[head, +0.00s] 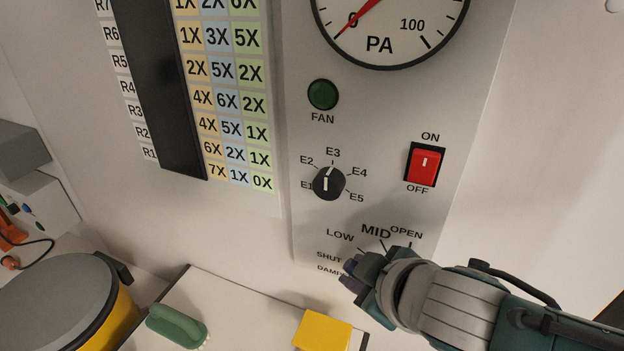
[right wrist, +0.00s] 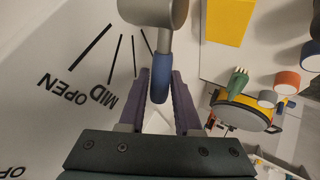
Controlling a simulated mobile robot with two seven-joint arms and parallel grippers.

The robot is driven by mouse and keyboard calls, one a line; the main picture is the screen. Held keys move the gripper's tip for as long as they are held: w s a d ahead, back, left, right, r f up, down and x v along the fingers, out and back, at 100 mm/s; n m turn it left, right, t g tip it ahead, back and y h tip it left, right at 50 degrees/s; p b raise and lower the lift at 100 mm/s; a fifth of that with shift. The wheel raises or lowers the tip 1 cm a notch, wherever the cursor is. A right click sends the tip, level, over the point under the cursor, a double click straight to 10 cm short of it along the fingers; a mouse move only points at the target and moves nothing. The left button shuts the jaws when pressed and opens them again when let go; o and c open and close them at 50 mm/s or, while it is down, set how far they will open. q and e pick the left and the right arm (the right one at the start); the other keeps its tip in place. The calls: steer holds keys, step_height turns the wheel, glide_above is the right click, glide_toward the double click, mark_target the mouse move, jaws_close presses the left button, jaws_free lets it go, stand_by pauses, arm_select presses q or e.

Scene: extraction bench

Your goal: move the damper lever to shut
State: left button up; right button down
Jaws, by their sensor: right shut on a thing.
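The damper lever shows in the right wrist view as a blue grip (right wrist: 160,78) on a grey stem from a round grey hub. My right gripper (right wrist: 158,95) has its purple fingers on both sides of the grip and is shut on it. In the head view my right gripper (head: 352,275) is at the lower panel, by the damper scale (head: 376,232) with LOW, MID and OPEN above it and SHUT to its left. There the gripper hides the lever, and I cannot tell its exact mark. My left gripper is not in view.
The control panel (head: 390,130) carries a pressure gauge (head: 390,30), a green FAN button (head: 322,95), a black selector knob (head: 328,183) and a red switch (head: 423,166). Below are a yellow block (head: 322,331), a green-handled brush (head: 176,326) and a grey-topped yellow drum (head: 60,300).

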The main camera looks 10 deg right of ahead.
steer(key=shift+w+a+f+n+g+h, duration=0.3)
steer(key=shift+a+f+g+h, duration=0.1)
steer(key=shift+f+g+h, duration=0.15)
step_height(320, 180, down, 4)
steer(key=g+h+b, duration=0.1)
steer(key=n+h+b, duration=0.1)
steer(key=b, duration=0.1)
steer(key=g+h+b, duration=0.1)
steer(key=h+b, duration=0.1)
steer(key=shift+w+a+r+n+g, duration=0.1)
steer(key=shift+a+r+n+g, duration=0.05)
steer(key=shift+r+n+g, duration=0.15)
steer(key=shift+f, duration=0.1)
steer(key=c, duration=0.9)
jaws_free()
